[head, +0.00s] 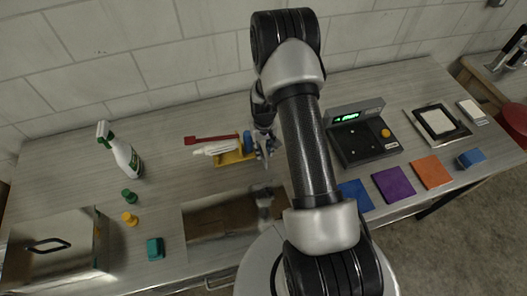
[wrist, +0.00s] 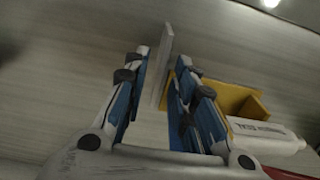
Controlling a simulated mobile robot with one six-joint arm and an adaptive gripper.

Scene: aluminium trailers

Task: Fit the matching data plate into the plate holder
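My gripper (head: 264,150) is low over the bench, at the right end of a small yellow holder (head: 236,156). In the wrist view its two blue-and-grey fingers (wrist: 160,75) stand apart. A thin pale grey plate (wrist: 165,62) stands on edge between them, nearer the right finger, with a gap on the left. The yellow holder (wrist: 235,97) is just right of the fingers. A black-framed white panel (head: 438,122) lies on a metal tray at the right, and a smaller framed white panel (head: 471,110) lies beside it. I cannot tell which is the plate holder; no markings are readable.
A white tube (head: 215,148) and a red tool (head: 210,138) lie by the yellow holder. A black scale (head: 362,142) stands right of my arm, with blue, purple (head: 393,184) and orange (head: 431,172) squares in front.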

